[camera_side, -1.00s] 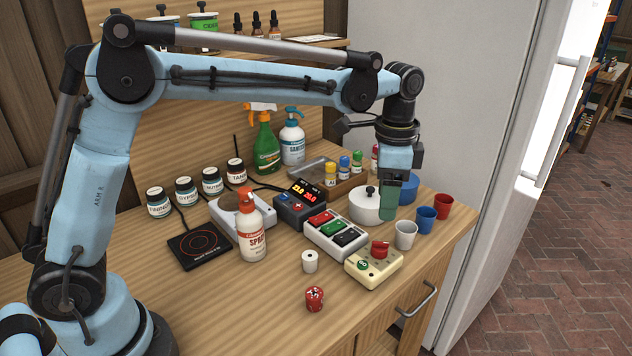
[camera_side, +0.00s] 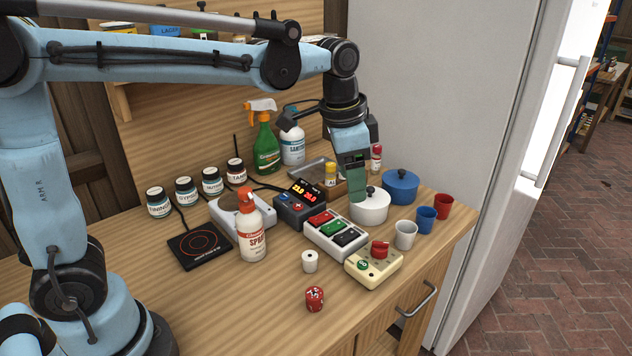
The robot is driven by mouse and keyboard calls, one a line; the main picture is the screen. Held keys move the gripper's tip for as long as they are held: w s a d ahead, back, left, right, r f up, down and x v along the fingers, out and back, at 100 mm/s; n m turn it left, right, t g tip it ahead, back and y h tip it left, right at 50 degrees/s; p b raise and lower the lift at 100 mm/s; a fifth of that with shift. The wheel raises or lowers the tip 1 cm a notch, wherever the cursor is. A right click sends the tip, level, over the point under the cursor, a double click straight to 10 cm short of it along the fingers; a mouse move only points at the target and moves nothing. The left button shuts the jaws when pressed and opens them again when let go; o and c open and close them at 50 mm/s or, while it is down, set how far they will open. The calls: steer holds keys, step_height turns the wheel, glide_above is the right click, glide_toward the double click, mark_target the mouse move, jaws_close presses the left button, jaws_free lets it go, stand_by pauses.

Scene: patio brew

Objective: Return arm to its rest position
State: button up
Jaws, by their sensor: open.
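My gripper (camera_side: 356,190) hangs from the bent arm over the right part of the wooden table (camera_side: 218,312). Its green finger part points down just behind and left of the white lidded pot (camera_side: 372,208), overlapping it in the picture. I cannot tell whether they touch. I see nothing held in the gripper. The gap between its fingertips is not clearly visible from this side. The gripper hides part of the small bottle tray behind it.
A blue pot (camera_side: 400,188) and white, blue and red cups stand at the right. A switch box (camera_side: 335,234), a cream button box (camera_side: 373,267), a red-capped spray bottle (camera_side: 251,228) and a hot plate (camera_side: 199,244) crowd the middle. The table's front left is clear.

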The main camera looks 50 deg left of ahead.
steer(key=s+a+f+n+t, duration=0.2)
steer(key=s+a+n, duration=0.1)
steer(key=s, duration=0.3)
steer(key=s+a+f+n+t, duration=0.2)
steer(key=s+a+n+t, duration=0.1)
steer(key=s, duration=0.3)
steer(key=shift+a+f+n, duration=0.25)
steer(key=shift+f+n, duration=0.15)
